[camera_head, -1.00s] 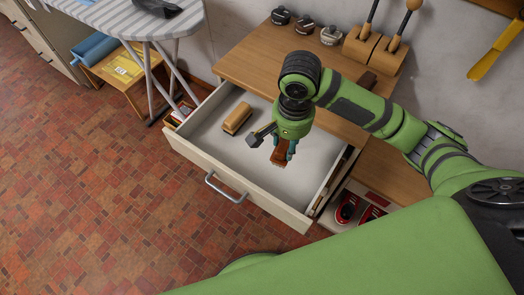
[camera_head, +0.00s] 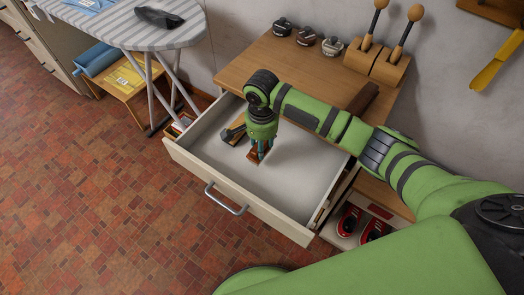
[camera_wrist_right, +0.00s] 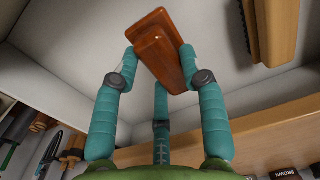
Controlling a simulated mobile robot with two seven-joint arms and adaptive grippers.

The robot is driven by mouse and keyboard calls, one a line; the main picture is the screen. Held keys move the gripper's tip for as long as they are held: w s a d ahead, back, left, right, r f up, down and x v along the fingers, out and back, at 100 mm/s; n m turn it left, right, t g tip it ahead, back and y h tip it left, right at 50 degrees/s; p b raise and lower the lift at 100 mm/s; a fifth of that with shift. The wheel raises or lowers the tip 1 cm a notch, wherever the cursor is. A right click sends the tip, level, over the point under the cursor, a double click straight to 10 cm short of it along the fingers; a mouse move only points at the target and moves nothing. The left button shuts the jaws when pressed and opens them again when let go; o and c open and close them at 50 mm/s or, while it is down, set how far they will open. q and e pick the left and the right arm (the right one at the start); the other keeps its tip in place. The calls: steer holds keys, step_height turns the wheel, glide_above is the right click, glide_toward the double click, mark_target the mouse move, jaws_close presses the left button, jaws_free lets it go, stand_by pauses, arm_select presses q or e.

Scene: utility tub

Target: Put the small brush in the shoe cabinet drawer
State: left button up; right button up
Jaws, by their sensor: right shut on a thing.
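The small reddish-brown brush (camera_head: 253,158) is held in my right gripper (camera_head: 262,151), inside the outline of the open drawer. In the right wrist view the brush (camera_wrist_right: 158,45) sits between the teal fingertips of the gripper (camera_wrist_right: 160,62), tilted. The pale drawer floor is close to it; I cannot tell whether they touch. The shoe cabinet drawer (camera_head: 275,220) is pulled out, with a grey bar handle on its front. My left gripper is not in view.
A tan brush (camera_head: 239,124) lies in the drawer behind my gripper, partly hidden; its bristles show in the right wrist view (camera_wrist_right: 269,30). The wooden cabinet top (camera_head: 265,58) holds several small tins and a dark brown block. The drawer's front right is clear.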

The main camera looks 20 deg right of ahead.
steer(key=shift+f, duration=1.95)
steer(key=shift+f, duration=0.1)
steer(key=o, duration=1.2)
step_height(320, 180, up, 12)
steer(key=shift+r, duration=0.15)
